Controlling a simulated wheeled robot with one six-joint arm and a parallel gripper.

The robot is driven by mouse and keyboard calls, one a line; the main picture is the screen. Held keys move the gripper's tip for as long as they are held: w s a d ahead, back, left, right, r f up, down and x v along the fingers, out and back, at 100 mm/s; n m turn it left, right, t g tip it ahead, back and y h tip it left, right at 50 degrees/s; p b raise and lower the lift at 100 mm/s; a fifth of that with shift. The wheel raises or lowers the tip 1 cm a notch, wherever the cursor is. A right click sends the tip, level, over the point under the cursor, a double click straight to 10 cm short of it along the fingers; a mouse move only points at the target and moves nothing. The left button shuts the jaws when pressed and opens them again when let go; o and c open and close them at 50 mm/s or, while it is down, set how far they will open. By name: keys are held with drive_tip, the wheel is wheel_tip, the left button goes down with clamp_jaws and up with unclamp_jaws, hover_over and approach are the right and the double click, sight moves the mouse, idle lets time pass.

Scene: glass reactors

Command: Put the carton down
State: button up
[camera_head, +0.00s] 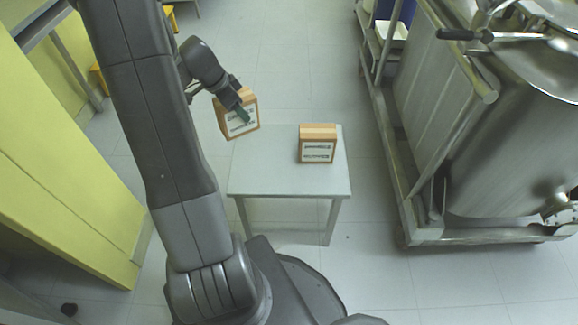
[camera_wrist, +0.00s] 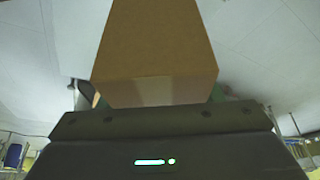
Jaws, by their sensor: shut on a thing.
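My gripper (camera_head: 241,112) is shut on a brown carton (camera_head: 226,124) with a white printed label. It holds the carton, slightly tilted, at the far left corner of a small grey table (camera_head: 270,180). I cannot tell whether the carton touches the table or hangs beside or above it. In the wrist view the held carton (camera_wrist: 155,45) fills the middle, in front of the gripper body, and hides most of the fingers. A second, similar carton (camera_head: 317,146) stands upright on the right part of the table, its label facing the head camera.
The table's front and left-middle surface is bare. A large steel reactor (camera_head: 500,130) on a wheeled frame (camera_head: 400,200) stands to the right. A yellow-green panel (camera_head: 60,190) stands at the left. Pale tiled floor (camera_head: 300,60) lies open behind the table.

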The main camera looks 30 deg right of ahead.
drive_tip(key=s+d+m+g+b, duration=0.2)
drive_tip(key=s+d+m+b, duration=0.15)
drive_tip(key=s+m, duration=0.2)
drive_tip(key=shift+m+y, duration=0.35)
drive_tip(key=shift+y, duration=0.05)
drive_tip(key=f, duration=0.3)
drive_tip(key=f+b, duration=0.1)
drive_tip(key=f, duration=0.3)
drive_tip(key=d+f+b, duration=0.1)
drive_tip(key=f, duration=0.2)
drive_tip(key=shift+f, duration=0.2)
drive_tip(key=shift+f+b, duration=0.15)
drive_tip(key=shift+b, duration=0.3)
drive_tip(key=o, duration=1.1)
drive_tip(key=shift+o, duration=0.2)
